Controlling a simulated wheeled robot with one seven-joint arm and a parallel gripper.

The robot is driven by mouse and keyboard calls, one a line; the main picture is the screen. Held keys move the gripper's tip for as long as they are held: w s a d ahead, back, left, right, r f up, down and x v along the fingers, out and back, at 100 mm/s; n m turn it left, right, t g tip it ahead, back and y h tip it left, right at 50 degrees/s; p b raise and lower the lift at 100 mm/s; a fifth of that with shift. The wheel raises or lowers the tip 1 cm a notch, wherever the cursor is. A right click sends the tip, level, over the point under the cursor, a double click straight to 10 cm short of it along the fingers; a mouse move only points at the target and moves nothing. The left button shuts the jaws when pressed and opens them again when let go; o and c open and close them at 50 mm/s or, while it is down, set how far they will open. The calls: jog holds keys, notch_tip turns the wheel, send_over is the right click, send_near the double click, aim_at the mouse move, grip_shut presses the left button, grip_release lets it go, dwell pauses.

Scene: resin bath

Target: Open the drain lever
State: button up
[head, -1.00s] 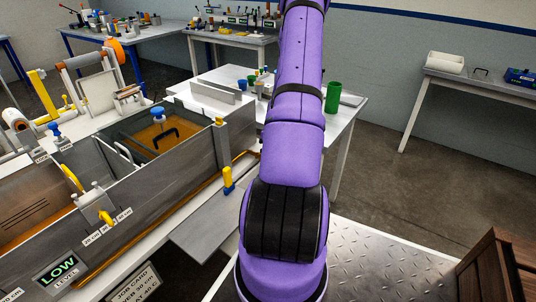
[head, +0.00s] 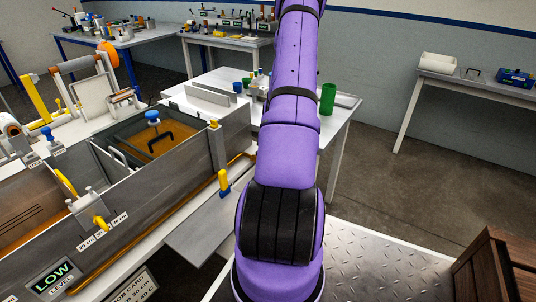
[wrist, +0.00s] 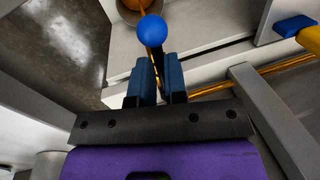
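A round blue knob (wrist: 152,30) shows in the wrist view, just beyond the fingertips. It looks like the drain lever's end; its stem is mostly hidden. My gripper (wrist: 158,62) has its two blue fingers side by side with a narrow gap, lined up with the knob. In the head view my purple arm hides the gripper and this knob. The grey resin tank (head: 185,178) stands to the left of my arm, with a low-level sign (head: 53,275) on its front.
An orange-brown pipe (wrist: 270,68) runs beside the fingers. A yellow handle (head: 224,181) stands by the tank's front right. A round orange-brown vessel (wrist: 132,12) is beyond the knob. A wooden crate (head: 497,262) is at the right. Open floor (head: 400,195) lies right of the white table.

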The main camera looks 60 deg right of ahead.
jog(key=o, duration=0.4)
jog(key=shift+c, duration=0.2)
jog(key=shift+r, duration=0.1)
notch_tip(320, 180, up, 10)
jog(key=d, duration=0.2)
jog(key=shift+s+r, duration=0.2)
